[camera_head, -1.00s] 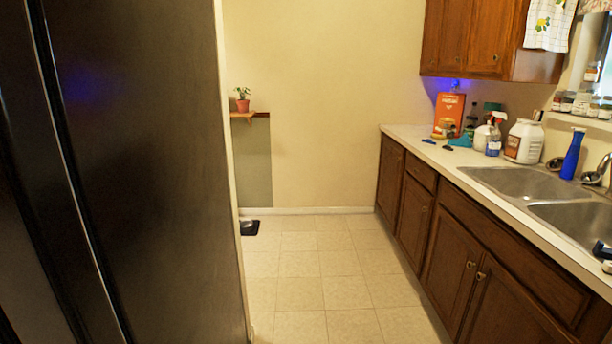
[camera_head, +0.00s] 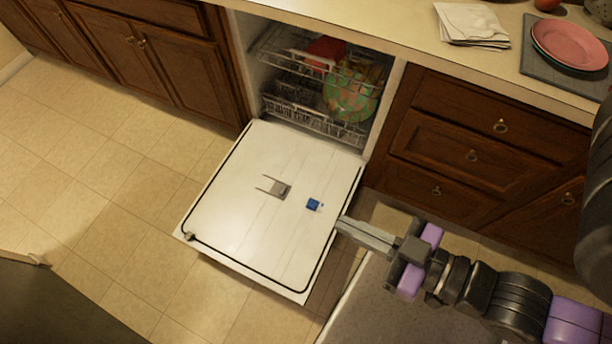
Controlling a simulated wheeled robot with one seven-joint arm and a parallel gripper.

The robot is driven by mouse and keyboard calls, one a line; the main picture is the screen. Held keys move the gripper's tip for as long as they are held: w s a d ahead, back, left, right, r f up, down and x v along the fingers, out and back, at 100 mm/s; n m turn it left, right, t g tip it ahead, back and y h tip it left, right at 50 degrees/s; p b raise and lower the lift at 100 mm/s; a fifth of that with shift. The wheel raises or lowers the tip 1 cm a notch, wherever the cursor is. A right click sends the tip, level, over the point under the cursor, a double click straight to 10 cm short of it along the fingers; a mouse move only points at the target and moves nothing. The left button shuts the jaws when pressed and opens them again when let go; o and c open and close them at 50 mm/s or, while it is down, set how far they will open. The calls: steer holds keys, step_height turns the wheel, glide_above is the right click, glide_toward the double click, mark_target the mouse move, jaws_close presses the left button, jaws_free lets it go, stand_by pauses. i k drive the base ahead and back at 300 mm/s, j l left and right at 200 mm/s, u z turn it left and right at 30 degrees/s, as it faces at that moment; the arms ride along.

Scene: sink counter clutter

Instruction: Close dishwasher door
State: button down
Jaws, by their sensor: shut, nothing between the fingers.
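The dishwasher door (camera_head: 240,208) is folded down, open, with its white inner face up, sloping out over the floor. My gripper (camera_head: 340,224) is shut and empty. Its fingertips are at the right edge of the door in the picture; I cannot tell whether they touch it.
Wooden cabinets stand left of the dishwasher and drawers (camera_head: 472,155) stand right of it. The counter (camera_head: 385,30) above holds folded napkins (camera_head: 472,24) and pink plates (camera_head: 569,44) on a grey mat. The tiled floor (camera_head: 110,190) is clear on the left.

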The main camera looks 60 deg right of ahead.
mark_target(280, 245)
steer(key=k+l+z, duration=0.25)
steer(key=k+l, duration=0.15)
steer(key=k, duration=0.15)
steer(key=i+j, duration=0.2)
steer(key=j, duration=0.2)
steer(key=i+j, duration=0.2)
steer(key=j, duration=0.15)
steer(key=i+j+z, duration=0.1)
steer(key=j, duration=0.3)
steer(key=i+j, duration=0.3)
steer(key=z, duration=0.45)
steer(key=j+z, duration=0.15)
steer(key=z, duration=0.35)
steer(key=j+z, duration=0.1)
steer(key=z, duration=0.35)
